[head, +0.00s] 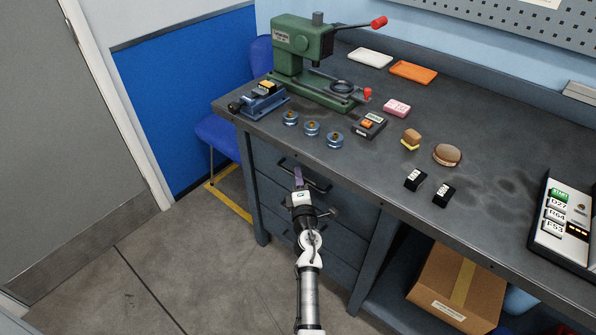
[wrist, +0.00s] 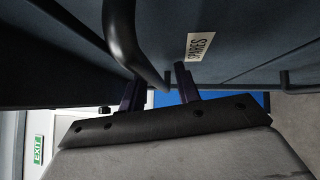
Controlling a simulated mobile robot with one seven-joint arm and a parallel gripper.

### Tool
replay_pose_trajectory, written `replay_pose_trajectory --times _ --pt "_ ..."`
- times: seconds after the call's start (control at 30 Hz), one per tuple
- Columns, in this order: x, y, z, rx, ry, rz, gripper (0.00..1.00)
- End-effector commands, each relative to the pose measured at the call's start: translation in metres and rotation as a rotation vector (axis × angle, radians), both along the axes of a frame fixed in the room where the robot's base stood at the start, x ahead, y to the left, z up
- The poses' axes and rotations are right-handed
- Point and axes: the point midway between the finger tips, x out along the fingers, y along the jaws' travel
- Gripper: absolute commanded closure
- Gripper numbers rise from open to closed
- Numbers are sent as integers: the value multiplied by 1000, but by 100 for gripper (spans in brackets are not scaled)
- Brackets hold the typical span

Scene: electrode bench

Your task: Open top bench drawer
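The top bench drawer (head: 266,156) is the uppermost drawer in the dark grey bench, and its front looks flush with the bench. Its black bar handle (head: 318,184) shows in the head view, partly behind my gripper (head: 298,178). In the wrist view the handle (wrist: 122,35) curves down from the upper left and ends close to the fingers. My gripper (wrist: 160,90) has its two purple fingers apart, with the handle's end at the gap between them. Whether either finger touches the handle is unclear. A label (wrist: 197,47) reading "SPARES" is on a drawer front.
More drawers (head: 338,235) lie below. The bench top (head: 330,165) carries a green press (head: 300,50), a small blue vise (head: 262,100) and several small parts. A cardboard box (head: 455,285) sits under the bench at right. Open floor (head: 190,265) lies left of my arm.

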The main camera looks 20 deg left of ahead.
Motion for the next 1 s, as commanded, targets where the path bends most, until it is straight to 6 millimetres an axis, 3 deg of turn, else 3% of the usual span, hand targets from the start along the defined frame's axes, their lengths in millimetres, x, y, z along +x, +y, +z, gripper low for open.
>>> replay_pose_trajectory --times 0.33,0.57,1.0 --pt "0 0 0 0 0 0 69" --pt "0 0 0 0 0 0 99" --pt "0 3 0 0 0 1 100"
